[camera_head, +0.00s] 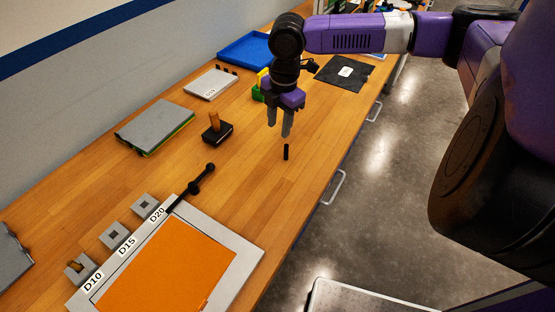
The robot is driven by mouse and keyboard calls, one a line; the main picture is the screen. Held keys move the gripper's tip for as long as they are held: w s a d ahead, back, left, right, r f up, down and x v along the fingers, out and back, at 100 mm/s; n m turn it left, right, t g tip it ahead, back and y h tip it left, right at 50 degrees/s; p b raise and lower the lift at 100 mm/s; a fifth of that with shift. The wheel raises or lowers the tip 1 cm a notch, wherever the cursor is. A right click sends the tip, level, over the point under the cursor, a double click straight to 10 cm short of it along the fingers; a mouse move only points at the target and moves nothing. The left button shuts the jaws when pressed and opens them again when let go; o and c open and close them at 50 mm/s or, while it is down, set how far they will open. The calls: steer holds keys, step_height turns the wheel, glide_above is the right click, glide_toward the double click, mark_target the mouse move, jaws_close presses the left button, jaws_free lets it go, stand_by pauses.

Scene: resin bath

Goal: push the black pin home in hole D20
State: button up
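A small black pin (286,152) stands upright on the wooden bench, near its front edge. My gripper (279,130) points down above and slightly left of the pin in the picture. Its two fingers are apart with nothing visible between them. The grey block by the D20 label (145,205) has a dark square opening in its top, and no pin shows in it. The D20 label (157,214) is on the pale frame beside it.
Grey blocks stand by D15 (115,236) and D10 (80,269); a brass-coloured piece is in the D10 one. A black bar-shaped tool (196,181) lies near D20. A wooden-handled black block (217,131) stands mid-bench. An orange panel (165,263) fills the frame.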

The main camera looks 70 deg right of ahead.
mark_target(286, 145)
steer(key=shift+s+a+n+g, duration=0.25)
steer(key=shift+s+n+g, duration=0.25)
steer(key=shift+s, duration=0.45)
steer(key=shift+s+a+f+p, duration=0.15)
steer(key=shift+f+p, duration=0.3)
steer(key=shift+f, duration=1.5)
steer(key=shift+s+f+p, duration=0.15)
steer(key=shift+f+p, duration=0.3)
steer(key=shift+f, duration=1.5)
steer(key=shift+c, duration=0.2)
jaws_close()
